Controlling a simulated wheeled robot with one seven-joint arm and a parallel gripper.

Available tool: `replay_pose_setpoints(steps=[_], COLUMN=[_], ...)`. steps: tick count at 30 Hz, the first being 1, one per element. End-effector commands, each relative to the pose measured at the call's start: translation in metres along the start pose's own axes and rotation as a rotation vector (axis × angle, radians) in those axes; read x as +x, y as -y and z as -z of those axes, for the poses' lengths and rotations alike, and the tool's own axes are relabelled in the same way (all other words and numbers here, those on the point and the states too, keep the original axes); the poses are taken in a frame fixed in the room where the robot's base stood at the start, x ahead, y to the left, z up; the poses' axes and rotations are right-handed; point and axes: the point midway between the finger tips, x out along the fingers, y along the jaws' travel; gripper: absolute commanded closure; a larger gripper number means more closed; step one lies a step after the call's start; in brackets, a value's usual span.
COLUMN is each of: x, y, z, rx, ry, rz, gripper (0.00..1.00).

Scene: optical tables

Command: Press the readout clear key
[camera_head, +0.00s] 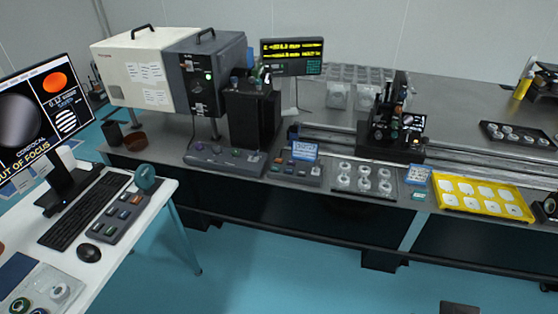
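A readout display (292,55) with rows of yellow characters stands at the back of the optical table, right of the large grey and white instrument. Below it, a small box with a blue-lit screen (304,151) and a few coloured keys (281,160) sits at the table's front edge. A long grey control panel (222,160) with knobs or buttons lies to its left. Another grey key panel (122,218) with coloured keys lies on the white desk. The labels are too small to read, so I cannot tell which is the clear key. My gripper is not in view.
The white desk (160,196) at left holds a monitor reading out of focus (45,115), a keyboard (85,208) and a mouse (89,253). A yellow tray (441,206) lies on the table at right. The blue floor (270,270) between desk and table is mostly clear.

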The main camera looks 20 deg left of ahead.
Motion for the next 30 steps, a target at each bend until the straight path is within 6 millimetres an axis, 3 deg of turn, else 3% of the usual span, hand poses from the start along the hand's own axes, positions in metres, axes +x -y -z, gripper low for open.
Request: replay_pose_setpoints(steps=[1,5,30], x=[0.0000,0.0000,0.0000], y=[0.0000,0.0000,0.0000], z=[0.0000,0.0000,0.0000], rx=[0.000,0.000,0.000], ry=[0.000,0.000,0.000], rz=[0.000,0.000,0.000], gripper=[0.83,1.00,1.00])
